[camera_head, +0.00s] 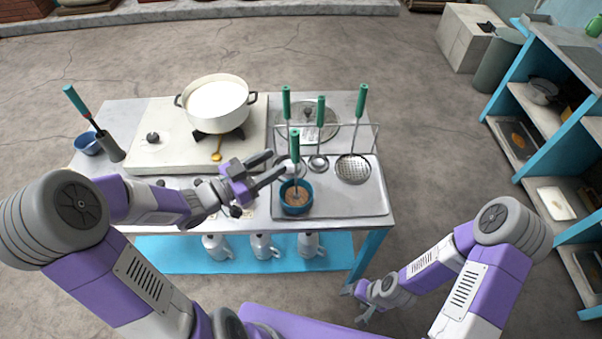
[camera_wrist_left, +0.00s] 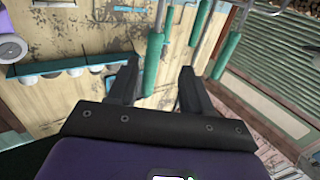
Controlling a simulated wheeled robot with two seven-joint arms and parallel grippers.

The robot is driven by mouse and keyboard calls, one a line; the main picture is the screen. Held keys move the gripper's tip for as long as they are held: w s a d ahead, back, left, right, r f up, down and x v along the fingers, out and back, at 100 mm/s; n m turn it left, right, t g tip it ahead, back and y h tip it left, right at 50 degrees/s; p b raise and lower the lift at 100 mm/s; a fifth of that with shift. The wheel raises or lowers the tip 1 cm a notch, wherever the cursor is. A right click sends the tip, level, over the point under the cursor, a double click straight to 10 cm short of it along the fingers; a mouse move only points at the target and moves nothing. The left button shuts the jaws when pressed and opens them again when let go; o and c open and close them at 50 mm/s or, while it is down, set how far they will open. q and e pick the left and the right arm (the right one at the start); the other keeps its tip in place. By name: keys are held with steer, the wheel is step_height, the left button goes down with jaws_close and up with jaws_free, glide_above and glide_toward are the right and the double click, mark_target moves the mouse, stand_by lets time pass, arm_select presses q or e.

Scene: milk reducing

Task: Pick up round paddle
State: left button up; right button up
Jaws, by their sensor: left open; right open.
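Several green-handled utensils stand at the table's right half in the head view. One has a wide round perforated head (camera_head: 353,168). Another, with a green handle (camera_head: 294,145), stands upright with its lower end in a small blue bowl (camera_head: 296,208); its head is hidden. I cannot tell for certain which one is the round paddle. My left gripper (camera_head: 276,164) is open and just left of the bowl utensil. In the left wrist view, a green handle (camera_wrist_left: 153,66) shows between the open fingers, not clasped. My right gripper (camera_head: 362,318) is low, off the table's front right.
A white pot (camera_head: 216,101) sits on the stove at left. A wire rack (camera_head: 372,137) and glass lid (camera_head: 325,123) are behind the utensils on a metal tray (camera_head: 376,204). A blue cup (camera_head: 87,143) is at far left. Jugs (camera_head: 263,246) stand on the lower shelf.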

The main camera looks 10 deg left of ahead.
mark_target(292, 156)
arm_select(q)
steer(key=x, duration=0.2)
steer(key=b+x, duration=0.1)
steer(key=x, duration=0.1)
steer(key=d+x, duration=0.1)
steer(key=x, duration=0.1)
steer(key=shift+s+b, duration=0.25)
steer(key=shift+b, duration=0.1)
steer(key=shift+w+d+r, duration=0.1)
steer(key=shift+w+d, duration=0.1)
steer(key=shift+w, duration=0.15)
jaws_close()
